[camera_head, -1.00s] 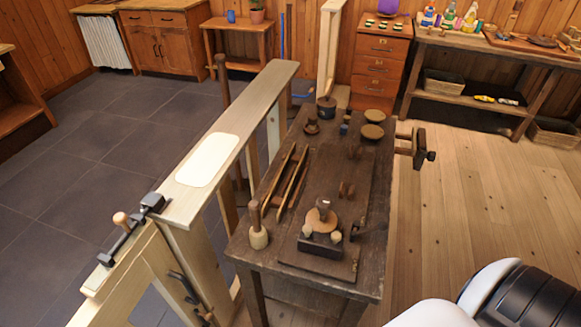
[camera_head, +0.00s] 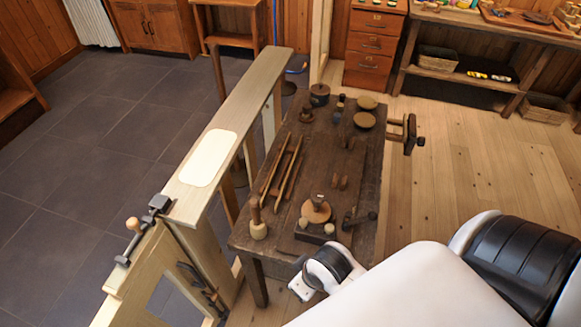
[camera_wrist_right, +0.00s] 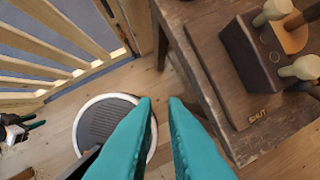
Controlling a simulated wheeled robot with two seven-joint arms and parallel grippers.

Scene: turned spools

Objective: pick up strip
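I cannot tell for certain which thing is the strip. Two long, slim dark-wood pieces (camera_head: 290,176) lie side by side on the left part of the dark workbench (camera_head: 330,170) in the head view. My right gripper (camera_wrist_right: 161,101) shows in the right wrist view as two teal fingers, apart with floor visible between the tips and nothing held. It hangs beside the bench edge, left of a dark block (camera_wrist_right: 248,52) with pale knobs. In the head view my right arm reaches the bench's near right corner and its fingers are hidden. My left gripper is not in view.
A pale wooden beam (camera_head: 233,115) with a cream pad (camera_head: 209,158) runs along the bench's left side. A round-headed tool (camera_head: 258,224), the dark block (camera_head: 315,232) and a clamp-like piece (camera_head: 358,218) stand near the bench's front. A vise (camera_head: 406,133) juts from the right.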

